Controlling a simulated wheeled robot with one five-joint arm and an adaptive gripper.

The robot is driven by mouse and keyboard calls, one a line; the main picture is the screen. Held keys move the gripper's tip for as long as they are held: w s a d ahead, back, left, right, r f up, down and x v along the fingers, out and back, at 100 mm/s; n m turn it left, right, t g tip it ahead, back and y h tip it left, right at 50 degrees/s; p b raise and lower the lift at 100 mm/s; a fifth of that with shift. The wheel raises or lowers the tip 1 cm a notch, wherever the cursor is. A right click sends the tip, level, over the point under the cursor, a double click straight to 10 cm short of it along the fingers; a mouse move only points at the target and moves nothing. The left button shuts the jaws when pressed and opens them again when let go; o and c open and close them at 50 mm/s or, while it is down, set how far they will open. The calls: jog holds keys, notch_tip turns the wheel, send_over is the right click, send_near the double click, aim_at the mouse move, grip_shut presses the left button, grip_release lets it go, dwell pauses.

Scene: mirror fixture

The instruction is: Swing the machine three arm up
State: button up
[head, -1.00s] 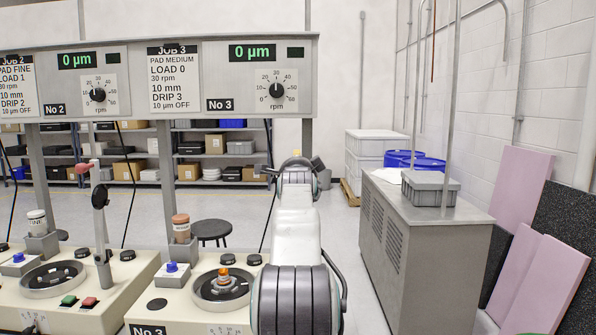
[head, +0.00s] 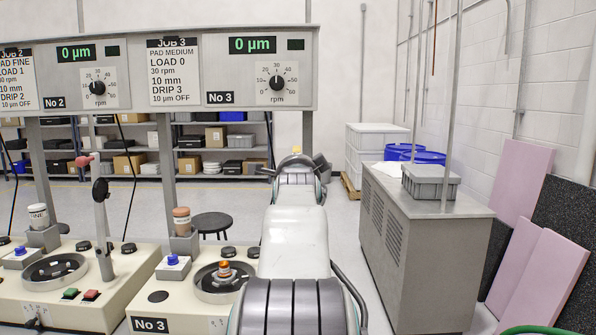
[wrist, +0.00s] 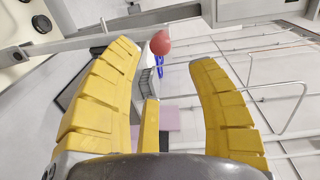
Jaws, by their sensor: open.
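My gripper (wrist: 165,55) is open, with its yellow fingers spread and nothing touching between them. In the wrist view a red knob (wrist: 160,42) shows between the fingertips, near the left one. It seems to be the knob of the machine three arm; the rest of that arm is not clear. In the head view machine three (head: 190,300), labelled No 3, stands at lower centre with a round plate (head: 222,283) and an orange-topped piece. My own arm covers its right side, and its swing arm is not seen there. My gripper is mostly hidden behind my arm.
Machine two (head: 75,290) stands to the left with its arm (head: 103,230) upright. A display panel (head: 190,75) spans above both machines. A grey cabinet (head: 410,250) stands to the right with a grey bin (head: 430,182) on top. A black stool (head: 211,222) stands behind.

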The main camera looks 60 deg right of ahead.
jog(key=shift+v, duration=1.25)
